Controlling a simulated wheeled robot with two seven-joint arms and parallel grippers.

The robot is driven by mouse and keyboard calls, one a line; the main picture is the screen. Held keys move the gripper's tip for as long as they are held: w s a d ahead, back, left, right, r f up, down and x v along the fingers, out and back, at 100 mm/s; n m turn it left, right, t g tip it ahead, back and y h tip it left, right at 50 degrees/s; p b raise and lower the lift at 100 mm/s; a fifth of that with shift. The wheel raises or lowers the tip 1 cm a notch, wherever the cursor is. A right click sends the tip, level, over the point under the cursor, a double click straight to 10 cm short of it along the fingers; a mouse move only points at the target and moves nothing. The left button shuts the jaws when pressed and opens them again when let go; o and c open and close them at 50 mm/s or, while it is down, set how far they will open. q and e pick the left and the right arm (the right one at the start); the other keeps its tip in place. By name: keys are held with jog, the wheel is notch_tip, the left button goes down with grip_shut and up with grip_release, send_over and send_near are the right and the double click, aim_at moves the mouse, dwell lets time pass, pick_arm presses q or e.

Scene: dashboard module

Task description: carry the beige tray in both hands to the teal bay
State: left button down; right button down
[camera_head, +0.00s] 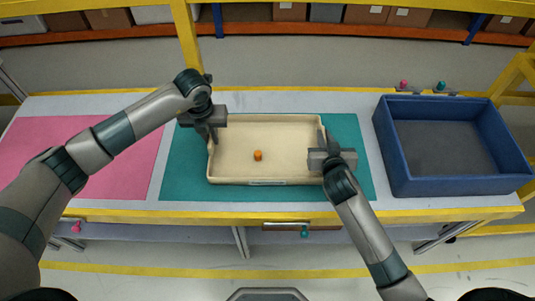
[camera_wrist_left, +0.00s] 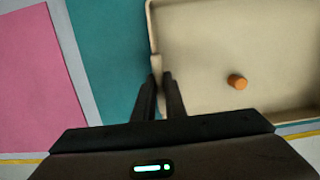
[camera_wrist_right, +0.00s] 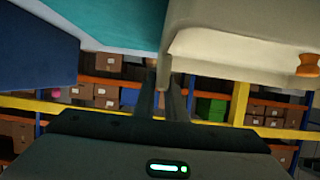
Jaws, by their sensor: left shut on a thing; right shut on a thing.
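The beige tray (camera_head: 235,135) is over the teal bay (camera_head: 185,178), whose teal shows on both sides of it. I cannot tell whether its base touches the bay. A small orange cylinder (camera_head: 257,155) stands inside the tray. My left gripper (camera_head: 212,137) is shut on the tray's left wall; the left wrist view shows its fingers (camera_wrist_left: 160,80) on either side of that wall. My right gripper (camera_head: 323,148) is shut on the right wall, and its fingers (camera_wrist_right: 161,88) meet the wall in the right wrist view. The fingertips are partly hidden.
A pink bay (camera_head: 90,160) lies left of the teal one, under my left arm. A blue open bin (camera_head: 400,175) stands on the right of the table. Small pink (camera_head: 404,85) and teal (camera_head: 441,87) knobs sit at the back edge. Shelves with boxes are behind.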

pick_arm(q)
jog(key=c, duration=1.8)
grip_release()
jog(key=shift+f, duration=0.1)
pick_arm(e)
jog(key=c, duration=1.8)
grip_release()
jog(key=shift+f, duration=0.1)
pick_arm(q)
jog(key=r, duration=0.4)
jog(key=s+r, duration=0.1)
jog(key=r, duration=0.7)
jog(key=shift+s, duration=0.4)
pick_arm(e)
jog(key=v, duration=1.2)
